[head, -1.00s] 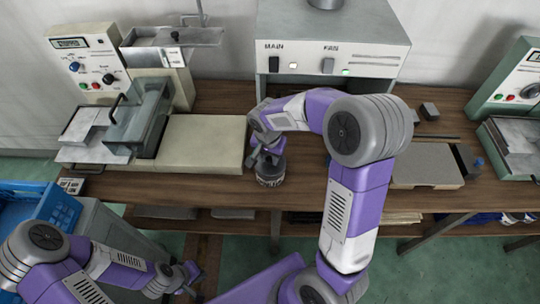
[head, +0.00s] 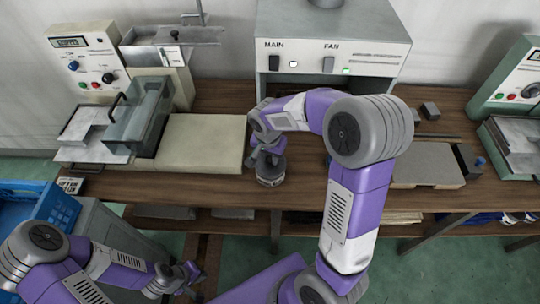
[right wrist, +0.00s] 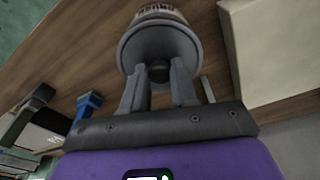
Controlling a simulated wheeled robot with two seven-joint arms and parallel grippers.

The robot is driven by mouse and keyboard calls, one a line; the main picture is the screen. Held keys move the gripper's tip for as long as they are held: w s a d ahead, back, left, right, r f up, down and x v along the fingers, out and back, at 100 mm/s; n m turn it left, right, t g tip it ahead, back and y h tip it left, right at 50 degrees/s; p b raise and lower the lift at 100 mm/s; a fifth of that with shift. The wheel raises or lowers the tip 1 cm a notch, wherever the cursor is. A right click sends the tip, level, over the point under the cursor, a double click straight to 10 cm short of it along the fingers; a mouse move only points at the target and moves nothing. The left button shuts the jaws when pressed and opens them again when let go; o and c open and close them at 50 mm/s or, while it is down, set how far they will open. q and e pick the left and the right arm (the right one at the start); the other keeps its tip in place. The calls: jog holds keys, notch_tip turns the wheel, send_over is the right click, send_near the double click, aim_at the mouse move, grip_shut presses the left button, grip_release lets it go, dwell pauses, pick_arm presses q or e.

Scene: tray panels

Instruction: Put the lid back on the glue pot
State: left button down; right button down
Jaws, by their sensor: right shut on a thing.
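The glue pot (head: 270,181) stands upright on the wooden bench near its front edge, with a pale label band around it. My right gripper (head: 264,149) is directly above it, seen partly behind my own wrist. In the right wrist view my right gripper (right wrist: 158,88) is shut on the dark knob (right wrist: 158,71) of the grey lid (right wrist: 160,44). The lid covers the mouth of the pot (right wrist: 158,12) and seems to rest on it; a small gap cannot be ruled out. My left gripper (head: 187,276) is low at the left, away from the bench, its jaws unclear.
A cream block (head: 202,143) lies just left of the pot. A machine with a clear guard (head: 135,125) stands further left. A grey cabinet with switches (head: 333,40) stands behind. A flat grey board (head: 425,172) lies to the right. A blue crate (head: 25,215) is at the lower left.

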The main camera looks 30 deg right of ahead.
dwell(0.8)
jog(key=shift+c, duration=1.6)
grip_release()
jog(key=shift+r, duration=0.1)
jog(key=shift+r+p, duration=2.6)
jog(key=shift+r, duration=0.8)
grip_shut()
